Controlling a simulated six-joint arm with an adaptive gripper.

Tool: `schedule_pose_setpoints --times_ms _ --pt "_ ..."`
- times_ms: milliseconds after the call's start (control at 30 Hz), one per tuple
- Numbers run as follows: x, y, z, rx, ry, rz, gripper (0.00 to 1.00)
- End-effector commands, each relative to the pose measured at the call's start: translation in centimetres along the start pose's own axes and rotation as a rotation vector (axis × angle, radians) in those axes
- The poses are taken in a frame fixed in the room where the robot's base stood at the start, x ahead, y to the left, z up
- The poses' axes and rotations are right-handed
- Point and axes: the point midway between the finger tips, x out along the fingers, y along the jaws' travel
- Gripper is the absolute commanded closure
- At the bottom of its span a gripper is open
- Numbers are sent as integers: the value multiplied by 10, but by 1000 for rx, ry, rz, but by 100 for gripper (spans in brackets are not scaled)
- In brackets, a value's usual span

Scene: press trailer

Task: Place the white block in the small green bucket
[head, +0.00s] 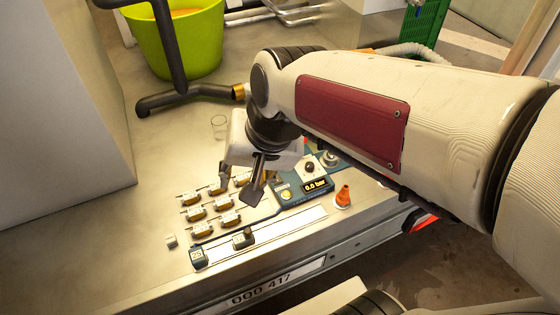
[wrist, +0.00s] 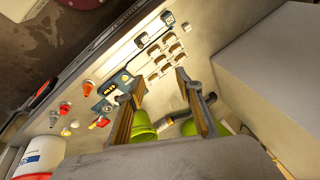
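The small white block (head: 171,240) lies on the grey bench, left of the panel's blue end; it shows faintly in the wrist view (wrist: 186,27). A smaller lime-green bucket (wrist: 142,127) shows partly behind one finger in the wrist view. My arm appears to hide it in the head view. My gripper (head: 240,185) is above the bench, over the far side of the control panel, to the right of the block.
A large lime bucket (head: 205,45) stands at the back, near a black pipe (head: 185,95). A clear glass (head: 219,127), an orange cone (head: 343,197) and a control panel (head: 285,190) with several switches stand on the bench. A grey box (head: 60,110) fills the left.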

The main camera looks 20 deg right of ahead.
Motion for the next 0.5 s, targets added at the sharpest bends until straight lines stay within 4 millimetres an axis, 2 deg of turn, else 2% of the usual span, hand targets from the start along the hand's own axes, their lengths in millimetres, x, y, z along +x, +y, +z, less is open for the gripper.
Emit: schedule_pose_setpoints --times_ms 200,500 --pt "-25 26 16 -153 69 30 65" --pt "-49 60 38 -345 148 93 65"
